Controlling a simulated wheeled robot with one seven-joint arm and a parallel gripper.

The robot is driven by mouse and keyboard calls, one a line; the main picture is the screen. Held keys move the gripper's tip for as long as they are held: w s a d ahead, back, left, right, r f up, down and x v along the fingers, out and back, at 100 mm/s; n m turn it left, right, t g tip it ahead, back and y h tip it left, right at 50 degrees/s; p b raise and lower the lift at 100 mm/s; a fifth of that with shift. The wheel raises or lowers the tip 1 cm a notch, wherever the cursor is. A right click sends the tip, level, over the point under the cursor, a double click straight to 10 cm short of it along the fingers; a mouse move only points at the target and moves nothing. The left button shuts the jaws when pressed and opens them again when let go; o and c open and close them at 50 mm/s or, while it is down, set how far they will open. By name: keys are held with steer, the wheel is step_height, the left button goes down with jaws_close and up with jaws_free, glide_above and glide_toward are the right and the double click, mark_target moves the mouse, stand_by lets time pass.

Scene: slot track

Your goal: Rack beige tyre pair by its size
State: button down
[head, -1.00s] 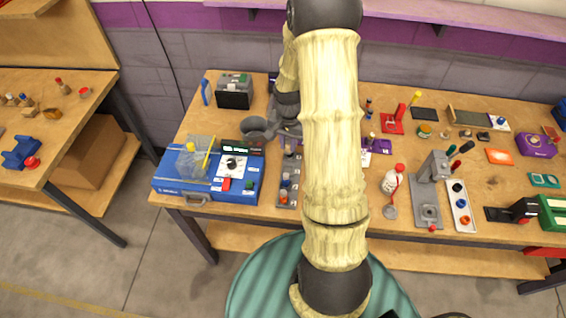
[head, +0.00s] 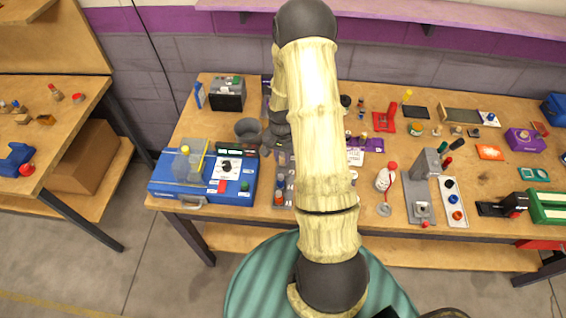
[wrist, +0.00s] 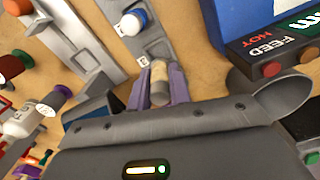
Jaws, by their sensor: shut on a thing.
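My gripper (wrist: 161,88) is shut on the beige tyre pair (wrist: 159,72), a small pale cylinder between two purplish fingers in the wrist view. The tyre pair is right over or at the grey slot track (wrist: 154,48); I cannot tell whether it touches it. A blue and white piece (wrist: 133,20) sits in the track beyond the fingers. In the head view the track (head: 288,181) runs beside the blue machine and holds several small pieces. My arm hides part of the track and the held pair there.
A blue machine (head: 176,189) stands left of the track, with a dark grey cup (head: 249,131) behind it. A white bottle with a red cap (head: 385,179) and a grey stand (head: 420,207) are to the right. Several other objects crowd the bench.

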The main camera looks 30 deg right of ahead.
mark_target(282, 164)
steer(key=shift+f+p, duration=0.5)
steer(key=shift+f, duration=1.6)
steer(key=shift+f, duration=0.1)
steer(key=c, duration=1.3)
jaws_free()
step_height(282, 164, up, 12)
steer(key=b, duration=0.2)
steer(key=shift+b, duration=0.4)
